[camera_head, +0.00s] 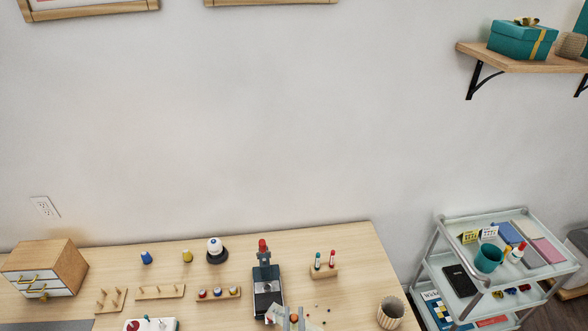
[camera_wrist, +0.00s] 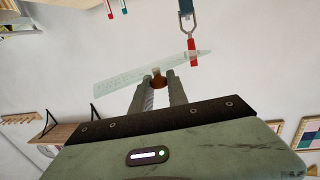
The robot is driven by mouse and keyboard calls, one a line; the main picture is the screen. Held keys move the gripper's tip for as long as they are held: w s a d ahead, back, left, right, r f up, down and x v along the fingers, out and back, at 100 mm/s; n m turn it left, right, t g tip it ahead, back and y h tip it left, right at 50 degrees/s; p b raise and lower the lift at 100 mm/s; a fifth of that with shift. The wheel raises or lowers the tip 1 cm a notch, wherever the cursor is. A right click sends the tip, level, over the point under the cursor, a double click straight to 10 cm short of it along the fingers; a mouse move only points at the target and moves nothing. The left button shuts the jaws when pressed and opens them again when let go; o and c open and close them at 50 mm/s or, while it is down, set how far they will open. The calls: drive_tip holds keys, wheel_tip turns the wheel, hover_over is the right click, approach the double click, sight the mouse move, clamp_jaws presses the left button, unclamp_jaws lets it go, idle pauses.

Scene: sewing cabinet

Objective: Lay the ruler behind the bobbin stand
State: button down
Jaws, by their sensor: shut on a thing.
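My gripper (camera_head: 292,316) is at the bottom edge of the head view, in front of the dark press, partly cut off. In the wrist view my gripper (camera_wrist: 158,84) is shut on the ruler (camera_wrist: 122,83), a pale translucent strip that sticks out on both sides of the fingers. A small brown part shows between the fingertips. The ruler (camera_head: 275,313) shows only in part in the head view. A low wooden stand (camera_head: 218,294) with several coloured bobbin-like pieces is left of the press. I take it for the bobbin stand, but the picture is small.
The dark press (camera_head: 267,287) with a red top stands close behind my gripper. A small rack (camera_head: 323,272) with red and green tubes is right of it, and a ribbed cup (camera_head: 391,312) farther right. Peg racks (camera_head: 160,292) stand left. Table room is clear behind the low stand.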

drive_tip(key=s+r+p, duration=0.2)
drive_tip(key=r+p, duration=0.5)
drive_tip(key=s+r+p, duration=0.3)
drive_tip(key=r+p, duration=0.4)
drive_tip(key=shift+s+r, duration=0.15)
drive_tip(key=shift+s, duration=0.15)
drive_tip(key=w+f+n+y+b, duration=0.1)
drive_tip(key=w+f+y+b, duration=0.1)
drive_tip(key=f+b, duration=0.3)
drive_tip(key=w+d+f+n+g+y+b, duration=0.1)
drive_tip(key=f+n+y+b, duration=0.1)
drive_tip(key=f+b, duration=0.4)
drive_tip(key=w+f+n+y+b, duration=0.1)
drive_tip(key=w+f+y+b, duration=0.1)
drive_tip(key=f+b, duration=0.3)
drive_tip(key=shift+w+d+f+n+y, duration=0.3)
drive_tip(key=shift+d+f+n+y, duration=0.1)
drive_tip(key=shift+f, duration=0.3)
drive_tip(key=w+d+f+n+g+y+b, duration=0.1)
drive_tip(key=d+y+b, duration=0.1)
drive_tip(key=d+b, duration=1.1)
drive_tip(key=d, duration=0.4)
drive_tip(key=shift+f+b, duration=0.35)
